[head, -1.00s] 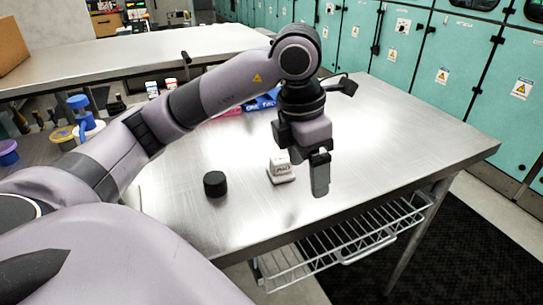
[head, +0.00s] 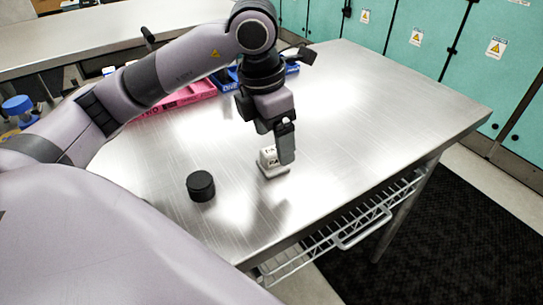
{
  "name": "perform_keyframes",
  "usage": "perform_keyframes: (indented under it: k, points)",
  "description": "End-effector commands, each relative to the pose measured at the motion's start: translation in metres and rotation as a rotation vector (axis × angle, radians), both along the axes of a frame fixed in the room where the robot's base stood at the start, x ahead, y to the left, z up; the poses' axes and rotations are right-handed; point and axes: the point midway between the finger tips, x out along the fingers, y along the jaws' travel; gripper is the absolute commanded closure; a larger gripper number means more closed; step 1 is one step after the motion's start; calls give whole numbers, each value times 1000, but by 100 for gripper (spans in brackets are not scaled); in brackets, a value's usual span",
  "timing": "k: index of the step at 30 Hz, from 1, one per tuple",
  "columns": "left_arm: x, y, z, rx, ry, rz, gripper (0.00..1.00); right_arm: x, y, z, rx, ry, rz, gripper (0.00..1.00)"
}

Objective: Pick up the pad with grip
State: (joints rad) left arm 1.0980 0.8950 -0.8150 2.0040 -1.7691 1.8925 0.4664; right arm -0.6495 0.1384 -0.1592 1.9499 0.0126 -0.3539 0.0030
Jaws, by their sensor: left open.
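The pad with grip (head: 269,163) is a small white block with dark lettering on a wider white base. It sits upright on the steel table (head: 350,110). My left gripper (head: 281,148) points down at it and is open. One finger shows in front of the pad's right side and covers part of it. The other finger is mostly hidden, so I cannot tell whether the pad is between the fingers or whether they touch it. My right gripper is not in view.
A short black cylinder (head: 201,187) stands left of the pad. A pink tray (head: 188,97) and a blue tray (head: 223,80) lie behind my left arm. The table's right side is clear. A wire drawer (head: 345,232) hangs under the front edge.

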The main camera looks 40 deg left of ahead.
Motion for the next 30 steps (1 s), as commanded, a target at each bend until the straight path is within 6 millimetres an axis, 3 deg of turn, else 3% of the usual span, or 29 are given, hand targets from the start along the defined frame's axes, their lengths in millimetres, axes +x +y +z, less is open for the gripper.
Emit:
perform_keyframes:
  k: [9, 18, 20, 24, 30]
  points:
    - [1, 1, -43, 0, 2, 1, 15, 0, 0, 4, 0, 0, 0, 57]
    - [2, 1, -48, 0, 0, 0, 15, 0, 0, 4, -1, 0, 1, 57]
    - [2, 1, -48, 0, 0, 1, 31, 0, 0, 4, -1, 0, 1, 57]
    - [2, 1, -48, 0, 0, 1, 75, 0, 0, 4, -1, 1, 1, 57]
    - [2, 1, -48, -1, -1, 1, 75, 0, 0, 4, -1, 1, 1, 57]
